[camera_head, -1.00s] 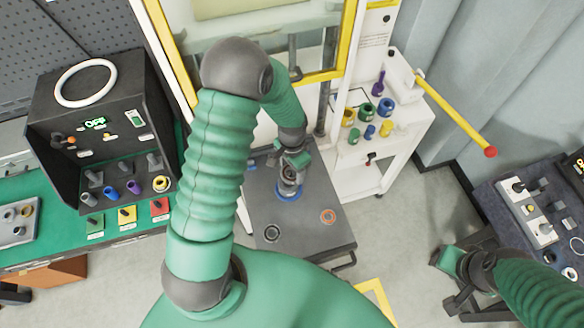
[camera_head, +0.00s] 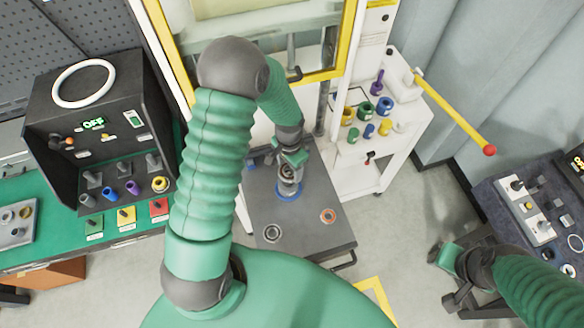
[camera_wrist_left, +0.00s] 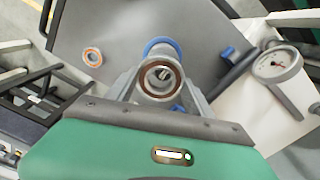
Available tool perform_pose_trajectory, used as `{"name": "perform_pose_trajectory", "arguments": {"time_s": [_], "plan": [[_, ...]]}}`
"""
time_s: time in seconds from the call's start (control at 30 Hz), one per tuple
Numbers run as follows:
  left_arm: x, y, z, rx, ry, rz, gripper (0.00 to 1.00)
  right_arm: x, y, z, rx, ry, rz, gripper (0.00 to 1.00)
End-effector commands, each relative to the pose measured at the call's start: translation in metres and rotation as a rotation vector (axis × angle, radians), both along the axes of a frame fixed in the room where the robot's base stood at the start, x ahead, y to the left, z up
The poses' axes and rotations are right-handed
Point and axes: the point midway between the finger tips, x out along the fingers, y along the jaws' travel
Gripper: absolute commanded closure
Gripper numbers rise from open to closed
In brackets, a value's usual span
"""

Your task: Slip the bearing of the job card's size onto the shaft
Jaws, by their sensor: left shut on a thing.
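My left gripper (camera_head: 290,178) is shut on a grey ring-shaped bearing with a brown inner band. In the left wrist view the bearing (camera_wrist_left: 160,79) sits between the two fingers, its open face toward the camera. A blue ring (camera_head: 289,195) lies just below the gripper on the grey table; it also shows behind the bearing in the wrist view (camera_wrist_left: 162,44). The shaft is not clearly visible, and I cannot tell whether the bearing is around it. My right gripper (camera_head: 447,261) is at the lower right, and its jaws are unclear. I cannot make out a job card.
The grey table (camera_head: 310,240) also carries an orange ring (camera_head: 328,215) and a pale ring (camera_head: 272,233). A white cart (camera_head: 362,180) with several coloured parts stands behind right. A yellow-framed screen (camera_head: 330,75) is behind the table. A dial gauge (camera_wrist_left: 275,64) shows in the wrist view.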

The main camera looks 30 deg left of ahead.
Motion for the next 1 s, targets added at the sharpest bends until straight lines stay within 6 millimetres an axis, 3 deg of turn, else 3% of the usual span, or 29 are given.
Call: {"name": "perform_pose_trajectory", "arguments": {"time_s": [0.53,1.0], "plan": [[-0.001,-0.002,0.0,0.001,0.001,-0.001,0.96,0.0,0.0,0.0,0.0,0.0,0.0,0.64],[-0.002,-0.002,-0.031,0.0,0.005,0.0,1.0,0.0,0.0,-0.021,0.0,0.0,0.0,0.64]]}}
